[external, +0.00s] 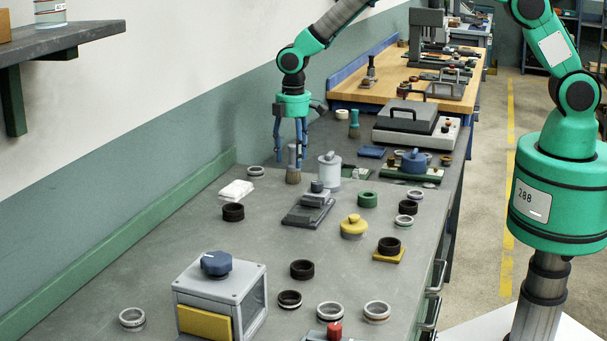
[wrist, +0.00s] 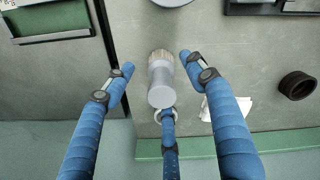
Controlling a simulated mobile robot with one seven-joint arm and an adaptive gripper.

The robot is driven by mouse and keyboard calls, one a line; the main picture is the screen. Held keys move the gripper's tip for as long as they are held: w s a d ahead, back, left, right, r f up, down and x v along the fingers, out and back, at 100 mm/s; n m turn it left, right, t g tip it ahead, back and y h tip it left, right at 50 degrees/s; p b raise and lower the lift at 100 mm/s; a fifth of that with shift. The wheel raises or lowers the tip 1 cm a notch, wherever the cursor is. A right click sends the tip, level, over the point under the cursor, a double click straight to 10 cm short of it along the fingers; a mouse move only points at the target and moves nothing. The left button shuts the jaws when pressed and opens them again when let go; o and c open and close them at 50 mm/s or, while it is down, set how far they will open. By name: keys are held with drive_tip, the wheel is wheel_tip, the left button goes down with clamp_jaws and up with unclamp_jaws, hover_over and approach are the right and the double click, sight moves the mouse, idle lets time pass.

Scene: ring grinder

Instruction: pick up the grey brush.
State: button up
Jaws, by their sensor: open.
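The grey brush (external: 293,177) stands upright on the grey workbench, bristles down, with a pale brown bristle end and a grey handle. In the wrist view the brush (wrist: 161,82) is seen from above, between the blue fingers. My gripper (external: 290,160) is open, pointing down over the brush with its fingers spread around the handle. In the wrist view my gripper (wrist: 156,66) has a finger on the left, one on the right and one below. Gaps show between the left and right fingers and the brush; whether the lower finger touches it I cannot tell.
A light ring (external: 255,171), a white cloth (external: 236,190) and a black ring (external: 233,211) lie nearby. A grey-white canister (external: 329,170) stands close to the right of the brush. A green ledge (external: 150,237) runs along the wall.

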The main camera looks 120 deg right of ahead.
sight(293, 166)
drive_tip(key=shift+w+f, duration=0.1)
drive_tip(key=shift+f, duration=2.5)
clamp_jaws()
